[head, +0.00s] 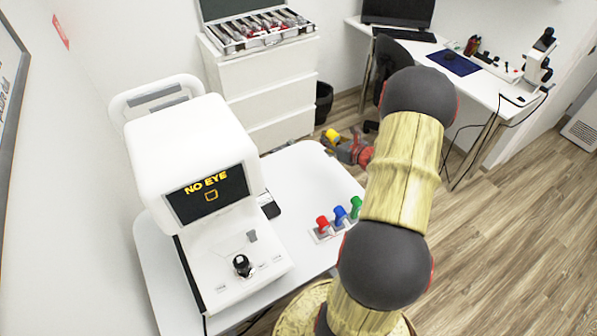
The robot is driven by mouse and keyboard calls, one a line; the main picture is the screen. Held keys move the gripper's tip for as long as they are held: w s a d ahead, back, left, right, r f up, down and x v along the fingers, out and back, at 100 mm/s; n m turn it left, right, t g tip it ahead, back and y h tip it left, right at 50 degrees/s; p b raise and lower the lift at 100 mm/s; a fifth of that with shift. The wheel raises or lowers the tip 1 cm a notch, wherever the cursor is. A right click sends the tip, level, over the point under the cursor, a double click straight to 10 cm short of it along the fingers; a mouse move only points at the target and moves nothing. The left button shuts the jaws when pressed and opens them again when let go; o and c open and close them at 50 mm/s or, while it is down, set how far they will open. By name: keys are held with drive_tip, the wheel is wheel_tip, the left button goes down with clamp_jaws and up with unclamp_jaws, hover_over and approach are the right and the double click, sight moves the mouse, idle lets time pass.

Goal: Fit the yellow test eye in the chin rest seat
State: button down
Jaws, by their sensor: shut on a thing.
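My gripper (341,142) is shut on the yellow test eye (332,134), held up beyond the far right edge of the white table, as seen in the head view. The eye's tip points to the upper left. A white eye-test machine (190,140) stands on the table at left, its screen (208,194) reading "NO EYE" in yellow. A white head-rest frame (127,100) rises behind the machine. The chin rest seat is hidden behind the machine's body. The gripper and yellow eye are well apart from the machine.
A small holder (318,237) on the table carries red (322,222), blue (340,214) and green (356,206) test eyes. A white drawer cabinet (265,95) stands behind. The white tabletop (300,175) is clear between machine and gripper. A desk (440,60) is at back right.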

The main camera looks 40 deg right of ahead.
drive_tip(key=b, duration=0.3)
hover_over(292, 166)
drive_tip(key=s+d, duration=0.3)
wheel_tip(292, 166, down, 4)
drive_tip(key=f, duration=0.1)
drive_tip(key=w+a+f, duration=0.1)
drive_tip(key=w+a+f+b, duration=0.1)
drive_tip(key=f, duration=0.1)
drive_tip(key=shift+w+a, duration=0.1)
drive_tip(key=shift+w, duration=0.1)
drive_tip(key=shift+w+a+f, duration=0.2)
drive_tip(key=shift+f, duration=0.25)
drive_tip(key=shift+w+a+f+b, duration=0.1)
drive_tip(key=shift+w+f+b, duration=0.05)
drive_tip(key=shift+f+b, duration=1.3)
drive_tip(key=shift+f, duration=0.3)
drive_tip(key=shift+f, duration=0.15)
drive_tip(key=c, duration=1.8)
unclamp_jaws()
drive_tip(key=shift+o, duration=0.2)
